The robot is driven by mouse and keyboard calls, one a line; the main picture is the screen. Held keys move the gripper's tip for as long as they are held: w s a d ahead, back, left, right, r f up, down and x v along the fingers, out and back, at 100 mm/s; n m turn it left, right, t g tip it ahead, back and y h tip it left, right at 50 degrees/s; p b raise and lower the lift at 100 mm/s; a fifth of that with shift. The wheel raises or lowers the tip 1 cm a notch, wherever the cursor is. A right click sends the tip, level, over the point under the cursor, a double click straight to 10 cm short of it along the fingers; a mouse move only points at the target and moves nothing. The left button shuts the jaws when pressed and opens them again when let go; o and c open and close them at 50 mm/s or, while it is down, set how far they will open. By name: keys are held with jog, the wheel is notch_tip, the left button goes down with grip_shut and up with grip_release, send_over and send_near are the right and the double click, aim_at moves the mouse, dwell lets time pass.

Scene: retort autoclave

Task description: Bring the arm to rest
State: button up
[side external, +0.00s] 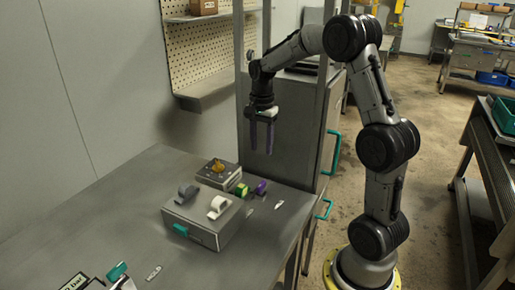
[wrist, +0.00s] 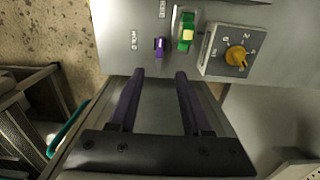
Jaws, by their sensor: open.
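My gripper (side external: 262,138) hangs fingers-down above the back edge of the grey table, with its two dark purple fingers apart and nothing between them. In the wrist view, my gripper (wrist: 158,75) shows open and empty, its fingertips near the table edge. The arm rises from its round base at the right and bends over at the top. The fingers are clear of the table and of the devices on it.
A grey cabinet (side external: 290,130) is behind my gripper; a pegboard shelf (side external: 207,92) hangs left.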

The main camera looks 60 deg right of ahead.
jog(key=s+a+r+n+t, duration=0.2)
jog(key=s+a+r+n, duration=0.1)
jog(key=a+r, duration=0.35)
jog(key=s+a+r+n+t, duration=0.2)
jog(key=s+a+r+n, duration=0.1)
jog(key=a+r, duration=0.35)
jog(key=s+a+f+n, duration=0.2)
jog(key=s+a+n, duration=0.1)
jog(key=s+n, duration=0.3)
jog(key=s+a+f+n+t, duration=0.1)
jog(key=s+a+f+n, duration=0.2)
jog(key=s+n, duration=0.3)
jog(key=shift+s+a+f+t, duration=0.15)
jog(key=shift+s+a+t, duration=0.2)
jog(key=shift+s, duration=0.35)
